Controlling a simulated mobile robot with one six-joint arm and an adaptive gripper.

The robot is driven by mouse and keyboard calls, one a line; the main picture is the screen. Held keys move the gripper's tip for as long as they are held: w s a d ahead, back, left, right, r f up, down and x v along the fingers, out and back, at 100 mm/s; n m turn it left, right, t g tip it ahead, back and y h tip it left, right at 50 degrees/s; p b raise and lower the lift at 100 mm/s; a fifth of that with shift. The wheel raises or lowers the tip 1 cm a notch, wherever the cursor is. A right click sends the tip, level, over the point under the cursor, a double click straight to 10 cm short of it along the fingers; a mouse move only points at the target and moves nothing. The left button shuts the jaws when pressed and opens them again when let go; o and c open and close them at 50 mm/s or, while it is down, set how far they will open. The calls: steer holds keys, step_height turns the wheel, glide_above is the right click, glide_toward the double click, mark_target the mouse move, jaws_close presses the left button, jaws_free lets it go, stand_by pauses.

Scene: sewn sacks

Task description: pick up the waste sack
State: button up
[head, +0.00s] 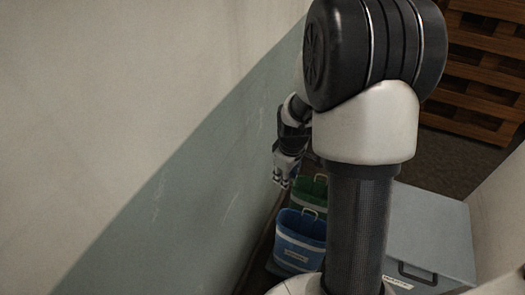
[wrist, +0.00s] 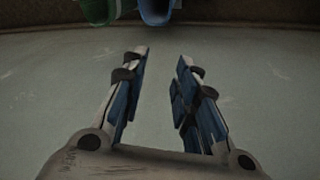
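A blue sack (head: 300,243) with a pale band, a small label and a handle stands upright near the wall. A green sack (head: 312,190) with a handle stands just behind it. Their labels are too small to read, so I cannot tell which is the waste sack. Both are cut off at the top edge of the wrist view, green (wrist: 96,10) and blue (wrist: 157,11). My gripper (head: 280,183) is above and left of the green sack in the head view, close to the wall. In the wrist view, my gripper (wrist: 163,54) is open with nothing between its fingers.
The two-tone wall (head: 190,200) runs along the left and fills the wrist view beyond my fingers. A grey box (head: 430,235) with a dark handle stands at the right. Wooden pallets (head: 485,75) are stacked at the back right. My arm hides part of the floor.

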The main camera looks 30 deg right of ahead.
steer(key=s+d+f+n+g+p, duration=0.1)
steer(key=d+f, duration=0.2)
steer(key=f, duration=0.4)
steer(key=s+d+f+n+p, duration=0.1)
steer(key=d+f, duration=0.2)
steer(key=f, duration=0.4)
steer(key=n+b, duration=0.1)
steer(key=b, duration=0.2)
glide_above(300, 240)
steer(key=shift+y, duration=0.3)
step_height(300, 240, down, 19)
steer(key=shift+w+d+r, duration=0.1)
step_height(300, 240, down, 6)
steer(key=b, duration=0.1)
steer(key=shift+s+d+b, duration=0.2)
steer(key=shift+s+b, duration=0.1)
steer(key=shift+b, duration=0.1)
steer(key=shift+c, duration=0.5)
jaws_close()
